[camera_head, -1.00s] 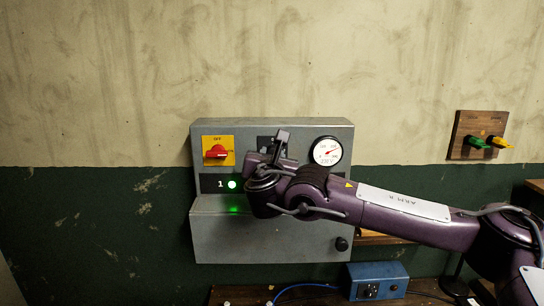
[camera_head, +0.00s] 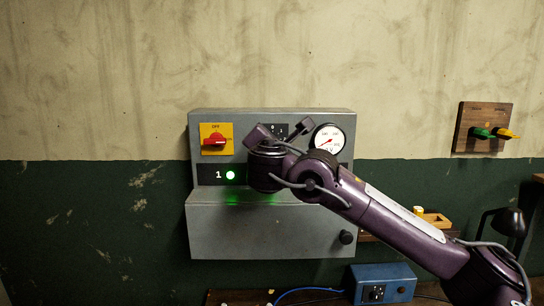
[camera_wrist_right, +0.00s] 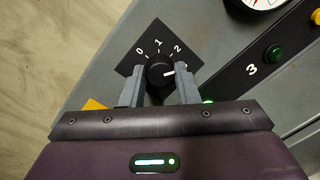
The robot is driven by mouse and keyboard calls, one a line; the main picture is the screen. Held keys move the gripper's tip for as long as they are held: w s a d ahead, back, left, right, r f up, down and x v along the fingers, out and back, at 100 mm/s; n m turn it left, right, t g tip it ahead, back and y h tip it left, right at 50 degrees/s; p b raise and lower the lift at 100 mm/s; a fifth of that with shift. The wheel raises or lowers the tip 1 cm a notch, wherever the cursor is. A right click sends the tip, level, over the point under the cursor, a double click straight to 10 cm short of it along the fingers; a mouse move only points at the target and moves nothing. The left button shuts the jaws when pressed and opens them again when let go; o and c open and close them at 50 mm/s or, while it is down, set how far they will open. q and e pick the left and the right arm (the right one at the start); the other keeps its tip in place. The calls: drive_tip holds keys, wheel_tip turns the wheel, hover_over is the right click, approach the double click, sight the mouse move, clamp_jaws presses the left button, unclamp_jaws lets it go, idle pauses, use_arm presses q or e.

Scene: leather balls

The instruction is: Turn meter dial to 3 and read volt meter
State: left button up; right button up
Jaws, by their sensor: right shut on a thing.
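The black meter dial (camera_wrist_right: 157,67) sits on a dark plate (camera_wrist_right: 140,58) marked 0, 1 and 2 in the right wrist view. My right gripper (camera_wrist_right: 160,75) is shut on the dial knob, one finger on each side. The dial's white pointer points right, just past the 2; my right finger hides the plate beyond. The volt meter (camera_head: 328,139) is a round white gauge right of the dial in the head view. Its red needle leans to the lower left; its figures are too small to read. My left gripper is not in view.
The grey panel (camera_head: 225,225) carries a red switch on a yellow plate (camera_head: 216,139) and a lit green lamp (camera_head: 230,175) beside a 1. A wooden board (camera_head: 483,128) with green and yellow handles hangs at right. A blue box (camera_head: 382,284) stands below.

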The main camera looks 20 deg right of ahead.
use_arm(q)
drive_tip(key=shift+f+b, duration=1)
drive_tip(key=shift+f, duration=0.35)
use_arm(e)
drive_tip(key=shift+f+m, duration=0.1)
drive_tip(key=shift+m, duration=1.2)
drive_tip(key=o, duration=1)
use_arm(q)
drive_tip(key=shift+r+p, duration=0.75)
use_arm(e)
drive_tip(key=v, duration=0.8)
drive_tip(key=shift+d, duration=0.1)
